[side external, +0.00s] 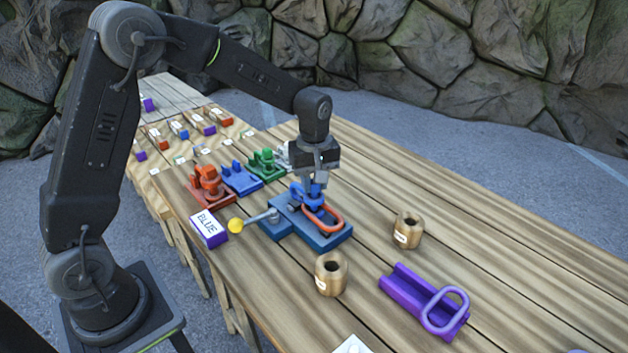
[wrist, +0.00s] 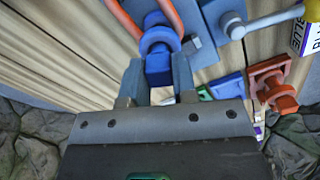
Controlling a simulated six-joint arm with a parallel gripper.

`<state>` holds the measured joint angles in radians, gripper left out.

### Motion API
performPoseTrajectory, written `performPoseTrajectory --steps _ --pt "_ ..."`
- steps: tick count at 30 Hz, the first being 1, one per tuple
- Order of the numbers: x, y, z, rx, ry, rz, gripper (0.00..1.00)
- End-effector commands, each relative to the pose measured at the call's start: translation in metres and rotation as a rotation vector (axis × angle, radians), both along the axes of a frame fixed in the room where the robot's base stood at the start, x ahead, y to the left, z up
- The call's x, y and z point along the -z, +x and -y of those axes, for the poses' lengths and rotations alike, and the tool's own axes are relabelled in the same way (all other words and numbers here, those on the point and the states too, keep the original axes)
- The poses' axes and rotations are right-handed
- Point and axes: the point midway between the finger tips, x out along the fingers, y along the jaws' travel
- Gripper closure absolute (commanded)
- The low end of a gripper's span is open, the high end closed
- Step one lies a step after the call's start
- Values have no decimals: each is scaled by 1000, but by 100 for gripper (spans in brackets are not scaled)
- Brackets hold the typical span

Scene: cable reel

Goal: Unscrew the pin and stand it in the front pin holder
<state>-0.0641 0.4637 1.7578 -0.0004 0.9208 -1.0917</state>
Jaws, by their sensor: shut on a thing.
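My gripper (side external: 314,183) points down over the blue fixture (side external: 330,239) and is shut on a blue pin head. In the wrist view the blue pin (wrist: 158,68) sits between my two fingers (wrist: 157,80), with a blue ring just beyond it. An orange-red oval link (side external: 324,218) lies on the fixture beside the blue part. How far the pin is threaded in is hidden. Two wooden cylindrical pin holders with holes in top stand on the table: one nearer the camera (side external: 331,274) and one farther back right (side external: 408,231). Both holes look empty.
A lever with a yellow knob (side external: 236,226) sticks out left of the fixture, beside a box labelled BLUE (side external: 209,229). A purple channel with a purple link (side external: 425,300) lies at front right. Orange, blue and green fixtures (side external: 265,164) stand behind.

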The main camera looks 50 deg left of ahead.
Motion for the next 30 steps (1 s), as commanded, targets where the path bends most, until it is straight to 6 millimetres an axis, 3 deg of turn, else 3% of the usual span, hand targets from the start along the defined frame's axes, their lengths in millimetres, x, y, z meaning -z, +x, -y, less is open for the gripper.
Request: performPoseTrajectory --steps 7,30 --pt "-3 0 0 86 0 2 100" --pt "-40 1 0 85 0 2 100"
